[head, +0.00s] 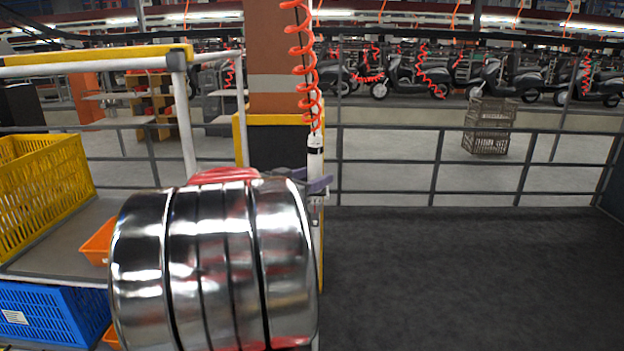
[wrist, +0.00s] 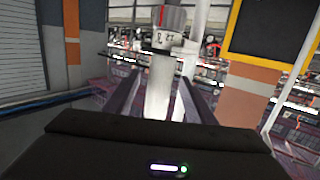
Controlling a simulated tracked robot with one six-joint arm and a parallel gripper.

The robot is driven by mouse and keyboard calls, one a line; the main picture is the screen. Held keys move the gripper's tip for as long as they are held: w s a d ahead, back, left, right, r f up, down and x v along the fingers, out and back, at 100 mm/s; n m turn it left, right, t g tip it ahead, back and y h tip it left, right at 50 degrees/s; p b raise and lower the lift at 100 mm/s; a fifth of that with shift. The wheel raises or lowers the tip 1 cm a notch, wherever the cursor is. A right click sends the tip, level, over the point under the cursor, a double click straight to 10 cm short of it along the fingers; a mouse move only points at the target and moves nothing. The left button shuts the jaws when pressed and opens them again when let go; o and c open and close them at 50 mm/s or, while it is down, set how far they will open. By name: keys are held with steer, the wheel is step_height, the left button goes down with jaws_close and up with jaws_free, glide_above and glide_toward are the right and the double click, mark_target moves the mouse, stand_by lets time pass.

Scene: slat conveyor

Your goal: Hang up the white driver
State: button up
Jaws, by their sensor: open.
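The white driver (head: 315,158) hangs upright below an orange coiled hose (head: 304,70) in the head view, just right of my shiny arm link. In the wrist view the driver's white body (wrist: 159,90) stands between the fingers of my open gripper (wrist: 160,80), with a grey and red part above it. In the head view my gripper (head: 318,186) is at the driver's lower part, mostly hidden behind my arm. Whether a finger touches the driver cannot be told.
An orange column (head: 272,50) stands behind the driver. At left are a yellow crate (head: 45,190), a blue crate (head: 50,312) and an orange bin (head: 98,242) on a rack. A grey railing (head: 440,160) runs behind. The dark floor (head: 450,270) at right is clear.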

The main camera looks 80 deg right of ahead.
steer(key=v, duration=1.3)
steer(key=shift+a, duration=0.35)
steer(key=shift+w, duration=0.15)
stand_by(0.4)
